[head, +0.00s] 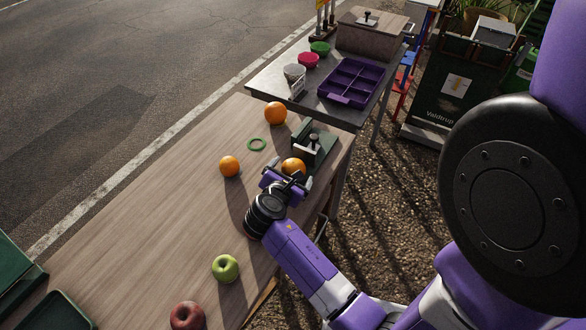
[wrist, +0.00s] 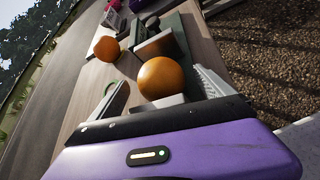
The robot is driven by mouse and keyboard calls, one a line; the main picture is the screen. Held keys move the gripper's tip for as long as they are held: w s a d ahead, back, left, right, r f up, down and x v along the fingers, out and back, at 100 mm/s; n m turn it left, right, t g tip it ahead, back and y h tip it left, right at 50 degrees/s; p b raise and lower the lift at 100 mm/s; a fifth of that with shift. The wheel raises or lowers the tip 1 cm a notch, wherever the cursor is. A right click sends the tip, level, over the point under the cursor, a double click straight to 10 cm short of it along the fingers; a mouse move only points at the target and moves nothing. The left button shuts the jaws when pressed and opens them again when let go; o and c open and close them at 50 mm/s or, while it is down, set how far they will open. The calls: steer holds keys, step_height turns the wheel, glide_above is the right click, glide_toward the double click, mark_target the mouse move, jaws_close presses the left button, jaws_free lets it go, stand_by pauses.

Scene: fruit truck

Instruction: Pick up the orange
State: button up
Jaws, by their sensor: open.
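Three oranges are on the wooden table. The nearest orange (head: 293,167) is at my gripper (head: 288,178), beside a dark green stand. In the wrist view this orange (wrist: 167,80) sits between the two spread fingers of my gripper (wrist: 160,92), close in front of the palm. The fingers are open; I cannot tell whether either touches it. A second orange (head: 275,112) lies further back and a third orange (head: 229,166) lies to the left. Another orange (wrist: 107,48) shows further off in the wrist view.
The dark green stand (head: 318,147) is just behind the orange at my gripper. A green ring (head: 257,144) lies on the wooden table (head: 165,190). A green apple (head: 225,268) and red apple (head: 187,316) are in front. A purple tray (head: 351,82) is on the grey table behind.

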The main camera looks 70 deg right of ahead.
steer(key=shift+d+f, duration=0.2)
steer(key=shift+d, duration=0.05)
steer(key=shift+c, duration=0.4)
steer(key=c, duration=1.7)
steer(key=shift+c, duration=0.2)
steer(key=shift+r, duration=0.15)
